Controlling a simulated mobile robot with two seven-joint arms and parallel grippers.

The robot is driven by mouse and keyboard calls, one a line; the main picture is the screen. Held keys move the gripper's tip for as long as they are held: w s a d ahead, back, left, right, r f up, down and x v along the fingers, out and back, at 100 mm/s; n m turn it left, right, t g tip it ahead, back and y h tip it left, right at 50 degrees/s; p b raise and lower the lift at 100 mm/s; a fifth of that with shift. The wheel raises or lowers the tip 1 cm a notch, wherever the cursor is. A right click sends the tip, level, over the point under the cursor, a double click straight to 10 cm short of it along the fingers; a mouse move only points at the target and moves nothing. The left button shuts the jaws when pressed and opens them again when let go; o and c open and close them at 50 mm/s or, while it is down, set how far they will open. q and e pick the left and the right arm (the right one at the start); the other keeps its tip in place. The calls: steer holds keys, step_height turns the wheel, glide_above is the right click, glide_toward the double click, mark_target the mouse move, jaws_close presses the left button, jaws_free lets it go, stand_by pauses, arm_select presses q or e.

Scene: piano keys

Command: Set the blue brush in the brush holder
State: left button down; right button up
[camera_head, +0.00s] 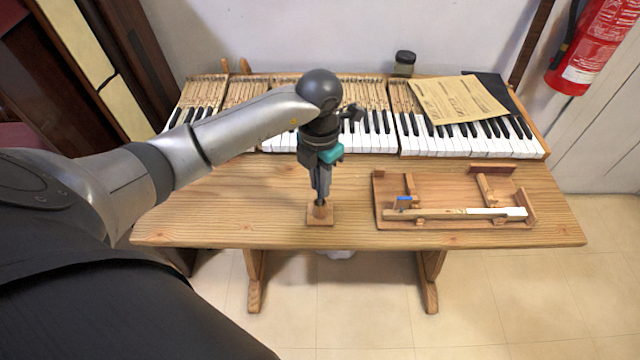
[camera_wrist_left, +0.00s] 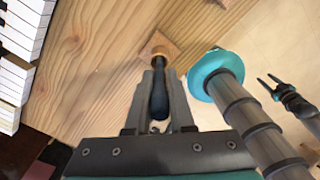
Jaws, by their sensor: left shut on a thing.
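My left gripper (camera_head: 321,190) points down over the small wooden brush holder (camera_head: 320,219), a square base with a short round post. In the left wrist view the gripper (camera_wrist_left: 160,75) is shut on a dark blue brush (camera_wrist_left: 158,98), seen nearly end-on along its handle. The brush reaches down to the holder (camera_wrist_left: 163,47), in line with its post. I cannot tell how deep its lower end sits, since the fingers and handle cover it. My right gripper (camera_wrist_left: 267,79) shows small at the right of the left wrist view, its fingers apart and empty.
A wooden tray (camera_head: 385,220) to the right holds a long key piece (camera_head: 480,212) and a small blue item (camera_head: 404,198). The piano keyboard (camera_head: 470,147) runs along the back, with a paper sheet (camera_head: 455,99) and a jar (camera_head: 404,63). The table's left part is clear.

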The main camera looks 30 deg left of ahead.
arm_select(q)
steer(key=shift+f, duration=0.45)
steer(key=shift+f, duration=0.2)
steer(key=c, duration=0.8)
jaws_free()
steer(key=shift+r, duration=0.2)
steer(key=shift+r, duration=0.35)
step_height(320, 180, up, 11)
steer(key=shift+r+p, duration=0.2)
steer(key=shift+p, duration=0.55)
